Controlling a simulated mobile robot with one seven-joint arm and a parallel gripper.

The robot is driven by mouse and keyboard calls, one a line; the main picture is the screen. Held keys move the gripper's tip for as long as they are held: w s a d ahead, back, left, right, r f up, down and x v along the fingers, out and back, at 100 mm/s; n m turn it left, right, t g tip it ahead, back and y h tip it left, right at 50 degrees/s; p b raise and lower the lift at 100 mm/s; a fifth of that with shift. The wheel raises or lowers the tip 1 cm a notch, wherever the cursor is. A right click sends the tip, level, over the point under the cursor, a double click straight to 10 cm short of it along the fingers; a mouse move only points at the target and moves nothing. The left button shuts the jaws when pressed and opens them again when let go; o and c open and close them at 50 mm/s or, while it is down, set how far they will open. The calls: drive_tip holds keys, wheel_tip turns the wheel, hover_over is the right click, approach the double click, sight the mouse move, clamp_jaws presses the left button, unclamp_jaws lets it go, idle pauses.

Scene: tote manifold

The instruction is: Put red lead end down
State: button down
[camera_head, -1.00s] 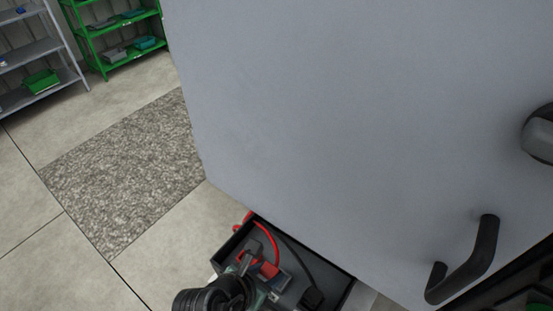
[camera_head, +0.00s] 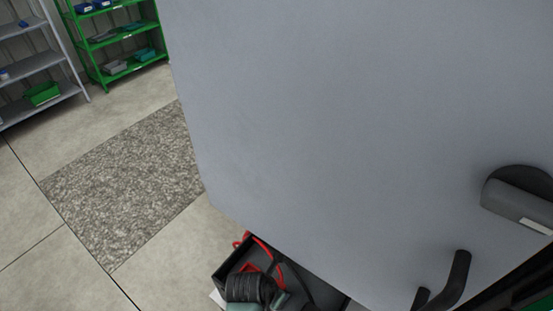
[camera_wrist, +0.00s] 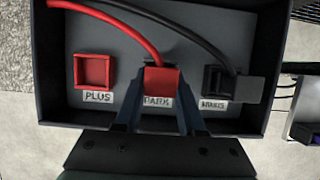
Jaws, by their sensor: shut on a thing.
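The red lead end (camera_wrist: 161,82) is between my fingertips in the wrist view, at the middle position labelled PARK. My gripper (camera_wrist: 160,100) is shut on it. The red lead (camera_wrist: 128,25) runs from it up and left over the tray edge. The dark tray (camera_wrist: 48,60) also shows in the head view (camera_head: 222,272), partly hidden by my arm. An empty red square socket (camera_wrist: 94,71) labelled PLUS is to the left. Whether the red end is seated in the PARK place or just above it, I cannot tell.
A black lead end (camera_wrist: 238,88) sits at the right by the MINUS label (camera_wrist: 214,105). A large grey panel (camera_head: 330,130) with a dark handle (camera_head: 455,280) stands close beside the tray. Shelves (camera_head: 115,45) stand far left. The floor at left is clear.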

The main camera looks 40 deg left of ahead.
drive_tip(key=shift+f, duration=0.2)
drive_tip(key=c, duration=0.5)
unclamp_jaws()
drive_tip(key=shift+v, duration=0.8)
drive_tip(key=s+r+b, duration=0.3)
drive_tip(key=s, duration=1)
drive_tip(key=shift+s+d+r, duration=0.15)
drive_tip(key=shift+d+r, duration=0.1)
drive_tip(key=shift+d, duration=0.1)
